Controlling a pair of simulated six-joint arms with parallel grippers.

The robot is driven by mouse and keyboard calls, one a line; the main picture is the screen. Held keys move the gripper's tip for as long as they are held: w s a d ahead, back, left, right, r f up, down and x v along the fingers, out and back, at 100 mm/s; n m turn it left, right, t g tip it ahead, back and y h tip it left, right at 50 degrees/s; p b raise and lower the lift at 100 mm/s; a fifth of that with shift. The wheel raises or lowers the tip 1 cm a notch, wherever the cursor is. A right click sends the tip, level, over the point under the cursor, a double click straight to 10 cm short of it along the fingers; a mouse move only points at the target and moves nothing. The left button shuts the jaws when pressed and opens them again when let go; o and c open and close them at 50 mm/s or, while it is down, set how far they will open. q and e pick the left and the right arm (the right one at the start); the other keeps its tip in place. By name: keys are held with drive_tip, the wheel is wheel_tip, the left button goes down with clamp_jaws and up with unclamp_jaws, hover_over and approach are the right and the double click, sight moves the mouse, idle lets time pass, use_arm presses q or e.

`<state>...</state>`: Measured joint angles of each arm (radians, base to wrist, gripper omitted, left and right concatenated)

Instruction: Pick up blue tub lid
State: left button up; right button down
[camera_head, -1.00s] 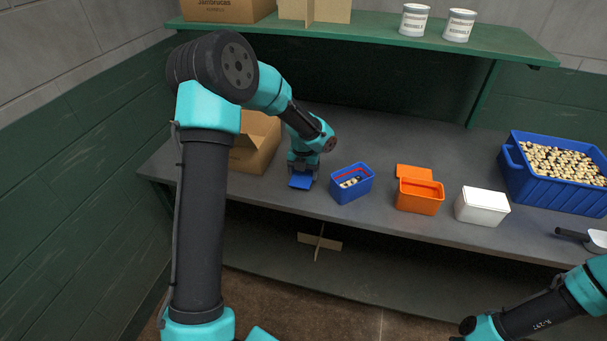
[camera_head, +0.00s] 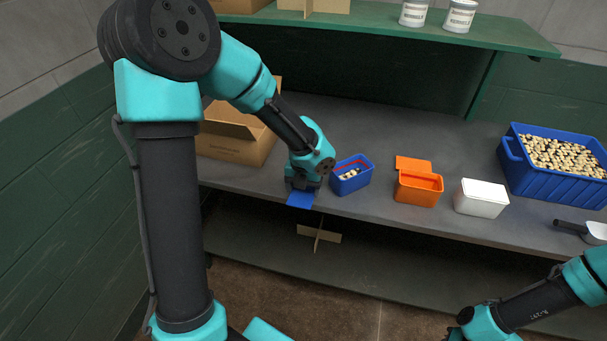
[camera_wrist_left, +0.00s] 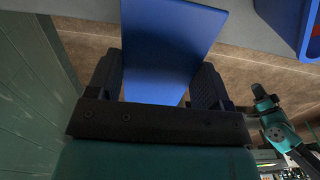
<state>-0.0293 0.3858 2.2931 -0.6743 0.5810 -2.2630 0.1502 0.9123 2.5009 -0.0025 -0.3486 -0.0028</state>
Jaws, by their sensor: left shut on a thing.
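The blue tub lid (camera_head: 300,199) is a flat blue plate at the front edge of the bench. My left gripper (camera_head: 302,188) is shut on it. In the left wrist view the lid (camera_wrist_left: 168,45) stands out between the two dark fingers of my left gripper (camera_wrist_left: 160,85). The blue tub (camera_head: 352,181) stands open just right of the gripper, with some pale pieces and a red line inside. In the head view my right arm shows at the lower right, but its fingertips cannot be made out.
A cardboard box (camera_head: 235,147) is behind my left arm. A green shelf (camera_head: 400,27) hangs above.

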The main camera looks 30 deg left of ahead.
use_arm(q)
drive_tip(key=shift+s+d+r, duration=0.1)
drive_tip(key=shift+s+d, duration=0.4)
drive_tip(key=shift+s, duration=0.35)
